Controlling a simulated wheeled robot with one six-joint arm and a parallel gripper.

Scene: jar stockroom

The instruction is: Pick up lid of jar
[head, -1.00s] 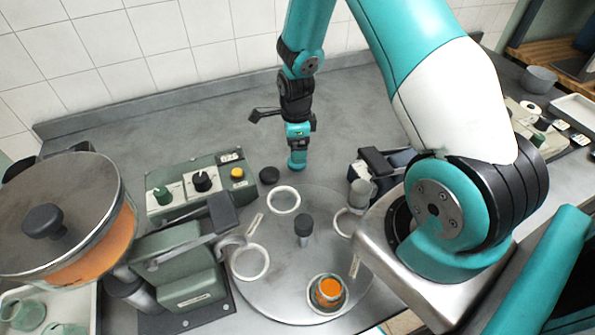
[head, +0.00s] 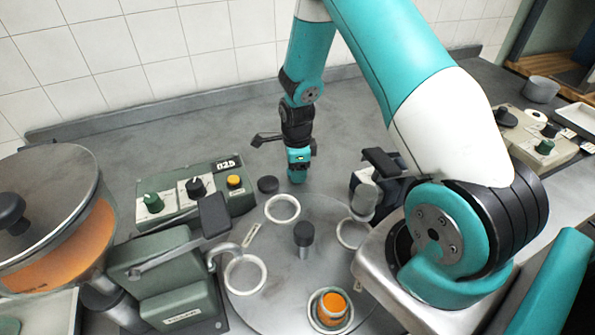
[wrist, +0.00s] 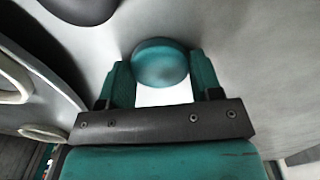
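A round teal lid (wrist: 160,63) lies between the two teal fingers of my gripper (wrist: 161,75) in the wrist view. Its near edge looks blurred. The fingers stand on either side of it, close to its edges; I cannot tell whether they touch it. In the head view my gripper (head: 298,164) points down at the grey worktop, just behind the round turntable. The teal piece at its lower end is small there, and lid and fingertips cannot be told apart.
The turntable (head: 275,300) holds white rings and an orange-filled jar (head: 332,306). A green control box (head: 196,190) and a machine with a large hopper (head: 60,215) stand left. The worktop behind is clear.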

